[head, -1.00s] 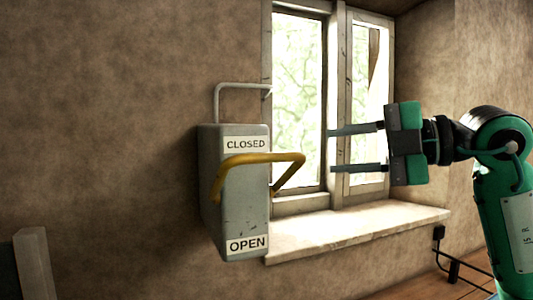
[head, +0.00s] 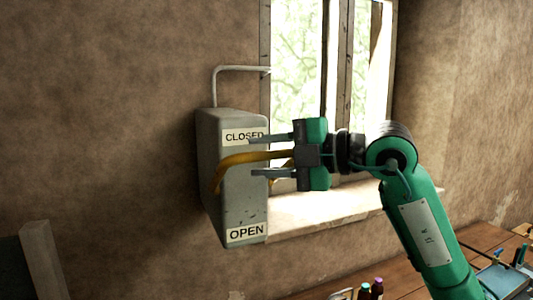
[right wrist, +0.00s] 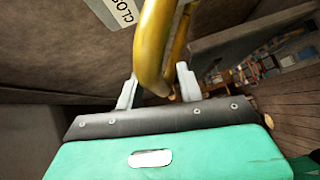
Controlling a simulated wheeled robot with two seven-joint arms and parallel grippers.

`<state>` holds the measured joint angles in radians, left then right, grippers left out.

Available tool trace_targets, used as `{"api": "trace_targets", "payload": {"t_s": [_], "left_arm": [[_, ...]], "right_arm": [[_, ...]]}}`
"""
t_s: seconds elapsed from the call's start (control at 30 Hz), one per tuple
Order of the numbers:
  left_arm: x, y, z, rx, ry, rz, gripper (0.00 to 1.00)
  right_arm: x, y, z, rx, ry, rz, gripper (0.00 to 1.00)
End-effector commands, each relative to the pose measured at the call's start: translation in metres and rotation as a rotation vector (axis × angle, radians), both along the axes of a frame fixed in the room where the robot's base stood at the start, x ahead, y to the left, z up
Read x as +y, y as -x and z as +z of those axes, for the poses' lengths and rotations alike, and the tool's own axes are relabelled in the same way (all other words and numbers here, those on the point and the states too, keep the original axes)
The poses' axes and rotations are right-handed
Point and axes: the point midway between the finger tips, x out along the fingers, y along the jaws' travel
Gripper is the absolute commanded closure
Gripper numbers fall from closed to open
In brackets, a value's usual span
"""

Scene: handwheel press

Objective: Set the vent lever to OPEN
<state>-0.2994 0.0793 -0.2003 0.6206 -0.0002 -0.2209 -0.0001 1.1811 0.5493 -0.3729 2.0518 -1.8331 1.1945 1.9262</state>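The vent lever (head: 236,158) is a yellow bent handle on a grey wall box (head: 240,205). It sits between the CLOSED label (head: 236,136) above and the OPEN label (head: 246,232) below, nearer to CLOSED. My right gripper (head: 252,156) is open, one finger above and one below the lever's bar in the head view. In the right wrist view the yellow lever (right wrist: 152,45) passes between the two spread fingers (right wrist: 158,85), with gaps visible at the sides. The right gripper hides part of the lever and the edge of the CLOSED label. My left gripper is out of view.
A window (head: 295,60) with a pale sill (head: 300,212) is behind and right of the box. A bent grey pipe (head: 240,68) rises from the box's top. A wooden table (head: 395,282) with small bottles (head: 370,290) is at the lower right. Open space lies below the box.

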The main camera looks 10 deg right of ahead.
Motion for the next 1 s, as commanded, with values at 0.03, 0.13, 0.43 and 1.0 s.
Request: {"api": "trace_targets", "payload": {"t_s": [0.03,0.13,0.43,1.0], "left_arm": [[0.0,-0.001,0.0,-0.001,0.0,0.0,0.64],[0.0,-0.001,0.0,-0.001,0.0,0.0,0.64],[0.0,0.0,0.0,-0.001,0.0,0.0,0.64],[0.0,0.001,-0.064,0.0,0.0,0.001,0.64]], "right_arm": [[0.0,0.0,0.0,0.0,0.0,0.0,0.62],[0.0,0.0,0.0,-0.001,0.001,0.0,0.8],[0.0,0.0,0.0,-0.001,0.0,0.0,1.0],[-0.002,0.014,-0.034,-0.158,-0.03,0.002,1.0]]}}
